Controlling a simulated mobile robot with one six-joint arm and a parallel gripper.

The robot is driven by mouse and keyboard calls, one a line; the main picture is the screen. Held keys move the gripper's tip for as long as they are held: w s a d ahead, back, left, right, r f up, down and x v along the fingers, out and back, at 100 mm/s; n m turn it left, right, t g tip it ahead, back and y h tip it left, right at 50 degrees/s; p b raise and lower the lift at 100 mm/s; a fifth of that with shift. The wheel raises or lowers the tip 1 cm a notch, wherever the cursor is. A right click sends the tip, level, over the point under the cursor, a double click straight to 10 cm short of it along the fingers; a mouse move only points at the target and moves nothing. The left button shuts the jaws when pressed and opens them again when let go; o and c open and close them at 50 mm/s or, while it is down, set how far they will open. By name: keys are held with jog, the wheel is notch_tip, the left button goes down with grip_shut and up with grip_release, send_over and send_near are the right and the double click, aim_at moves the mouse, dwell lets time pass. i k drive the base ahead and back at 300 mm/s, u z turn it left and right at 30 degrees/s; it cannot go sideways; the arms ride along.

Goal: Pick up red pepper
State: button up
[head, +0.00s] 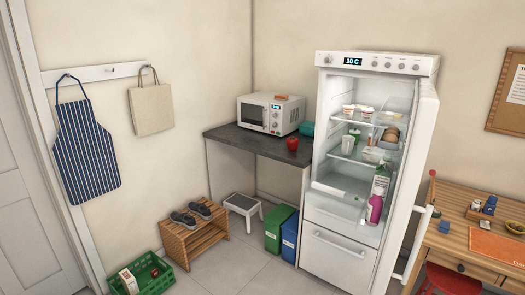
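The red pepper (292,143) sits on the dark counter (245,144), near its front right edge. It stands in front of the white microwave (270,113), a little left of the fridge. My gripper is not in view, so its state does not show.
The open fridge (342,250) stands right of the counter, its door swung out to the right. Green and blue bins (289,240), a step stool (242,205), a wooden shoe rack (193,235) and a green crate (150,283) stand below. A wooden desk (450,240) is at right. Floor shows front centre.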

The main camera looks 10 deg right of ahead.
aim_at(292, 143)
jog(key=z, duration=0.05)
jog(key=k, duration=0.25)
jog(key=u, duration=0.4)
jog(key=i, duration=0.5)
jog(key=u, duration=0.6)
jog(key=i, duration=1.5)
jog(key=z, duration=0.5)
jog(key=i, duration=1.35)
jog(key=z, duration=0.35)
